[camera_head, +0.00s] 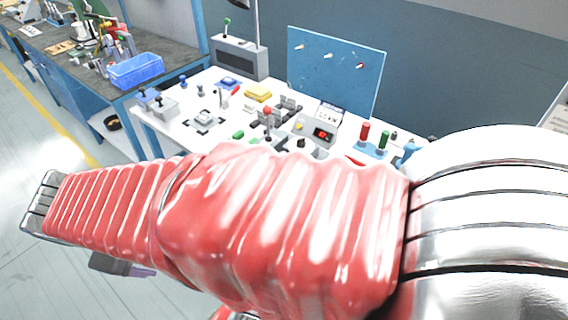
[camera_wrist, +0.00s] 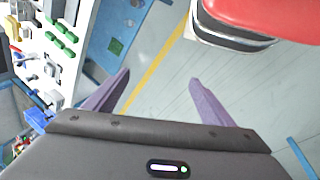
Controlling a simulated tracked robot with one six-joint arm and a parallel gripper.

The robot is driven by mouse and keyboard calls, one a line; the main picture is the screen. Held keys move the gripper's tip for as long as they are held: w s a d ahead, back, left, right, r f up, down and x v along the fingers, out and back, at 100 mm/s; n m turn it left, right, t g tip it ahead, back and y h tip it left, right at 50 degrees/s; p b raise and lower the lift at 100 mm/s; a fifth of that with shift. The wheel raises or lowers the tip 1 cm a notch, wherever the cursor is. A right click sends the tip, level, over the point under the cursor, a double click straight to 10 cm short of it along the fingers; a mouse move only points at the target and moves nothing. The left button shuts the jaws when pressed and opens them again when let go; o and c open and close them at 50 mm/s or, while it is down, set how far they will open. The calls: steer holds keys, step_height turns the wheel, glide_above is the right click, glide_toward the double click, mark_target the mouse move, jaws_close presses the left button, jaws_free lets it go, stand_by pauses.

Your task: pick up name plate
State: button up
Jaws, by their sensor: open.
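My gripper (camera_wrist: 159,76) is open and empty in the wrist view, its two purple fingers spread apart over the floor. In the head view part of the gripper (camera_head: 140,271) shows low on the left, beneath my red-sleeved arm and away from the white bench. I cannot identify the name plate for sure. A small white card with dark markings (camera_head: 331,114) stands at the back of the bench, before the blue board, and may be it. My arm hides the front of the bench in the head view.
The white bench (camera_head: 172,130) is crowded with switches, levers, green and yellow parts and a red-display box (camera_head: 323,133). A blue pegboard (camera_head: 335,72) stands behind it. A blue bin (camera_head: 135,71) sits on the dark bench at left. The floor (camera_head: 30,120) at left is clear.

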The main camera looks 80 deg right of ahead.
steer(key=s+d+f+n+g+h, duration=0.2)
steer(key=s+d+f+n+h, duration=0.1)
steer(key=d, duration=0.7)
steer(key=s+d+f+n+g+h, duration=0.2)
steer(key=s+d+f+n+h, duration=0.1)
steer(key=d, duration=0.8)
steer(key=s+d+f+n+g+h, duration=0.3)
steer(key=s+d+f+n+h, duration=0.1)
steer(key=d, duration=0.6)
step_height(320, 180, down, 4)
steer(key=n+h, duration=0.1)
steer(key=n, duration=0.1)
steer(key=shift+d+r+n, duration=0.25)
steer(key=shift+d+n, duration=0.1)
steer(key=shift+n, duration=0.05)
steer(key=shift+d, duration=0.1)
steer(key=shift+x, duration=4.2)
steer(key=shift+s+r, duration=0.1)
steer(key=shift+x, duration=2.6)
steer(key=shift+s+r, duration=0.15)
steer(key=shift+c, duration=0.7)
